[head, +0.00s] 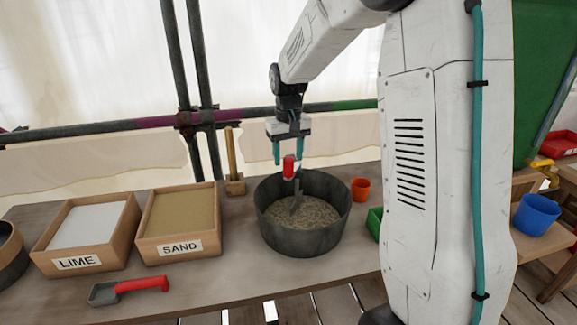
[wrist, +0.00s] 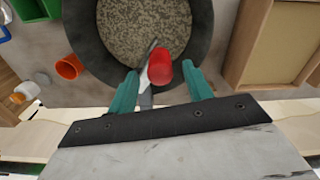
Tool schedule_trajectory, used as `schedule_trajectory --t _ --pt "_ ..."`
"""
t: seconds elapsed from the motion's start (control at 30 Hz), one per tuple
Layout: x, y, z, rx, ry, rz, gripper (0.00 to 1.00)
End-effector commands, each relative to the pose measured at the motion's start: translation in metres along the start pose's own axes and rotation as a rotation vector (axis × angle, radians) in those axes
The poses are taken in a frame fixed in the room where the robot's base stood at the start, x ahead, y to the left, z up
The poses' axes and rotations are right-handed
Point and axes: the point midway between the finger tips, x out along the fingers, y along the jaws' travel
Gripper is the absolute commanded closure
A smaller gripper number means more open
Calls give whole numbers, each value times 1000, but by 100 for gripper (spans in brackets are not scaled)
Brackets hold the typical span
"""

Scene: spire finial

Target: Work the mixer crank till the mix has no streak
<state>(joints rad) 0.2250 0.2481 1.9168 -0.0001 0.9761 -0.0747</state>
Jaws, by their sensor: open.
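The mixer is a dark grey round tub (head: 300,240) on the bench, holding a speckled grey-tan mix (head: 310,212). The mix looks mottled in light and dark; I cannot tell whether it holds streaks. The crank's red handle (head: 289,167) stands above the tub's back part, with a grey paddle (head: 297,200) below it reaching into the mix. My gripper (head: 289,153) is open above the tub, its two teal fingers pointing down on either side of the handle top. In the wrist view the red handle (wrist: 160,72) shows between the open fingers, with a visible space to the right finger.
A lime box (head: 90,228) and a sand box (head: 180,215) stand left of the tub. A wooden-handled tool (head: 232,165) stands behind. An orange cup (head: 360,189) and a green container (head: 375,222) are at right.

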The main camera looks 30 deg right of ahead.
Motion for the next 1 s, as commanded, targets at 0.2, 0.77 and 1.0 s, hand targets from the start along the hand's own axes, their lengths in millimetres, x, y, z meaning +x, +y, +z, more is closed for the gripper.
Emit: schedule_trajectory --t 0.2,0.77,1.0 --pt "31 0 1 0 -2 0 49" --pt "38 0 0 0 0 0 97" --pt "38 -4 1 -16 0 0 100"
